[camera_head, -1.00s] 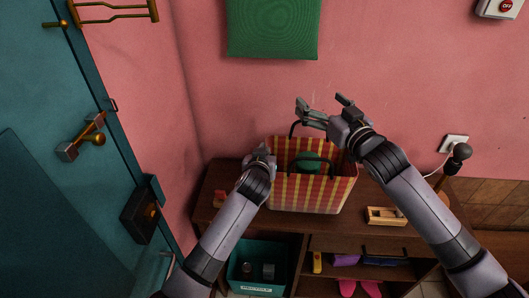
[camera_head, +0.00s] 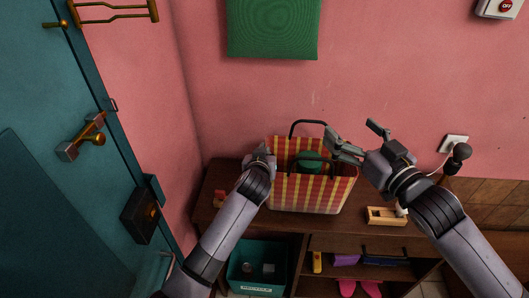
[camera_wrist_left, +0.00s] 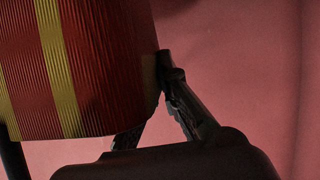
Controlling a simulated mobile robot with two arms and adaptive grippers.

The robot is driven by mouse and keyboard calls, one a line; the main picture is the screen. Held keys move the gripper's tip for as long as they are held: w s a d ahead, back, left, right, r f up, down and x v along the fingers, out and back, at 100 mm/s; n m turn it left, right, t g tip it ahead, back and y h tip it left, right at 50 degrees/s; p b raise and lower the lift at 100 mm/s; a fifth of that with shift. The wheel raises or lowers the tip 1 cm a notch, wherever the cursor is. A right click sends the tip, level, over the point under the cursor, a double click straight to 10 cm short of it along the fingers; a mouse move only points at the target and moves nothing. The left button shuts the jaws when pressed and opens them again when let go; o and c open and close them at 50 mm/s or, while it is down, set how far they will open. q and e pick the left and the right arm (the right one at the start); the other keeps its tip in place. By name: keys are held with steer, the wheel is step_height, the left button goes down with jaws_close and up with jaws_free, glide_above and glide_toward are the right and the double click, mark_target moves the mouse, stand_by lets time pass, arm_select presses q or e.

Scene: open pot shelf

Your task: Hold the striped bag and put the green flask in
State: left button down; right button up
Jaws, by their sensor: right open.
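The red and yellow striped bag (camera_head: 308,193) stands upright on the shelf top, with its black handles at the opening. It also fills the upper left of the left wrist view (camera_wrist_left: 75,70). The green flask (camera_head: 311,164) shows inside the bag's mouth; its lower part is hidden by the bag's front wall. My left gripper (camera_head: 261,154) is at the bag's left edge. In the left wrist view its fingers (camera_wrist_left: 153,118) straddle the bag's edge, closed on it. My right gripper (camera_head: 351,131) is open and empty, above and just right of the bag's right rim.
A small red object (camera_head: 219,199) lies at the left end. A teal crate (camera_head: 243,286) is below. A teal door (camera_head: 60,200) stands left.

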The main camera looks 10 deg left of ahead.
arm_select(q)
steer(key=c, duration=2.3)
jaws_free()
steer(key=o, duration=0.6)
steer(key=v, duration=1.2)
steer(key=shift+r, duration=0.1)
